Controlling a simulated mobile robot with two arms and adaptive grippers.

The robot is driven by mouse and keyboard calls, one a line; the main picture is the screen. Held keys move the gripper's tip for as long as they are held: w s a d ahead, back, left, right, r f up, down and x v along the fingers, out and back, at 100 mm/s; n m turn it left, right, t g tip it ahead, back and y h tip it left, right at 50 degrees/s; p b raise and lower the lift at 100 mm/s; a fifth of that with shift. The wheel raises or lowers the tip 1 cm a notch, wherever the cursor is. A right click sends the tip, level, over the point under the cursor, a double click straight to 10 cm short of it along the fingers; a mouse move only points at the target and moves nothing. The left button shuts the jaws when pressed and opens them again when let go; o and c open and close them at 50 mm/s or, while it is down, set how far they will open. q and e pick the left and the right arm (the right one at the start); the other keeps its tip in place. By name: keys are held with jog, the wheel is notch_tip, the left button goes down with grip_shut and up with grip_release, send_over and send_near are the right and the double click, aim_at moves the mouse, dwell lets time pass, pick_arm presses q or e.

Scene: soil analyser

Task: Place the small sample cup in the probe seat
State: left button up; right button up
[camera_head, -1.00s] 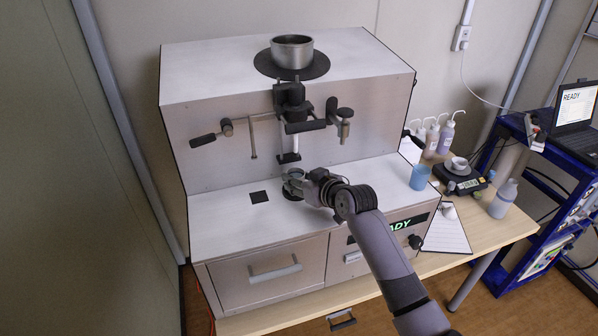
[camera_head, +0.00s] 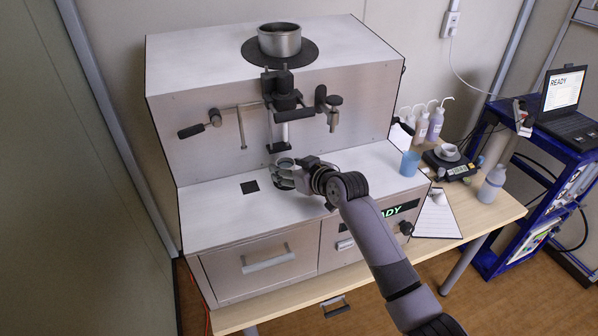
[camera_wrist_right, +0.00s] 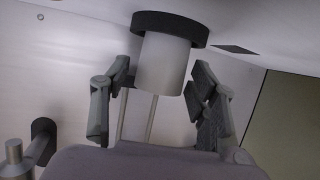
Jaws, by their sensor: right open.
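In the right wrist view, which looks upside down, the cup (camera_wrist_right: 164,66) stands on a dark round seat (camera_wrist_right: 146,22). It looks upright and roughly centred there. My right gripper (camera_head: 282,174) is low over the deck, with its fingers close to the cup. In the wrist view its fingers (camera_wrist_right: 160,92) are spread on either side of the cup, with visible gaps. My left gripper is out of view.
The analyser's press (camera_head: 284,104) hangs just above the cup, with side handles nearby. A metal bowl (camera_head: 279,42) sits on top of the analyser. At right are a blue cup (camera_head: 409,164), a scale (camera_head: 452,168) with a white cup, and bottles. The deck's left part is clear.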

jog(key=b+v, duration=0.2)
jog(key=v, duration=0.9)
jog(key=shift+s+d+r, duration=0.15)
jog(key=shift+s+d, duration=0.05)
jog(key=shift+s, duration=0.1)
